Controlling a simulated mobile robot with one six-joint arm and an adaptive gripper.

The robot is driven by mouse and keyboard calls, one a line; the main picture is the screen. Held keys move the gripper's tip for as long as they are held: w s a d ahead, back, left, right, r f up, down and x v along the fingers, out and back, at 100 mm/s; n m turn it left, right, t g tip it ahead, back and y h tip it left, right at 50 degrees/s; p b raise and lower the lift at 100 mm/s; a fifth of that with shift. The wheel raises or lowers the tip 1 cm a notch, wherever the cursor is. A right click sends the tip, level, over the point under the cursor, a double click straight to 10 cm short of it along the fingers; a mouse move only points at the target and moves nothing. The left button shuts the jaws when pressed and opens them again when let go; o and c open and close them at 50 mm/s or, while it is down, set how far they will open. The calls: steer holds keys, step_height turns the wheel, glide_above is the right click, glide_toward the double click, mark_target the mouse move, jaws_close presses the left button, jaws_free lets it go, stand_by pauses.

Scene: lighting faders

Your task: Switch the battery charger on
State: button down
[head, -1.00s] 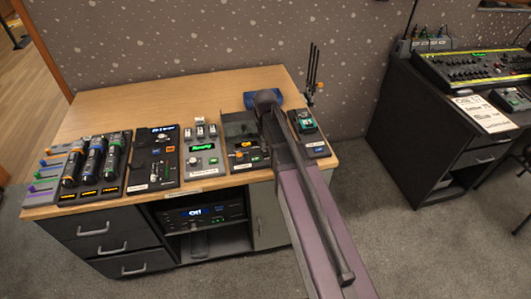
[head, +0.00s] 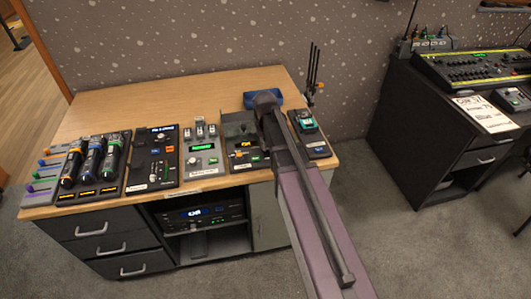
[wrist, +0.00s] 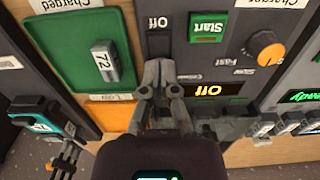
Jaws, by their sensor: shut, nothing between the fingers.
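The battery charger (head: 243,143) is a dark panel on the wooden desk, partly behind my arm in the head view. In the wrist view it appears upside down, with a green Start button (wrist: 208,27), an orange knob (wrist: 265,46) and a lit orange display (wrist: 208,90) that seems to read "Off". A dark switch (wrist: 159,42) sits beside the "Off" label. My gripper (wrist: 161,68) is shut and empty, its tips just below that switch in the picture. I cannot tell whether they touch it. The head view mostly hides the gripper behind my arm.
A panel with a green display (head: 201,148) stands left of the charger.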

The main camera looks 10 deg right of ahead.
steer(key=shift+f+b, duration=0.5)
stand_by(0.4)
steer(key=shift+r+p, duration=3.55)
steer(key=s+r+p, duration=0.4)
steer(key=s, duration=1.2)
steer(key=shift+r, duration=0.15)
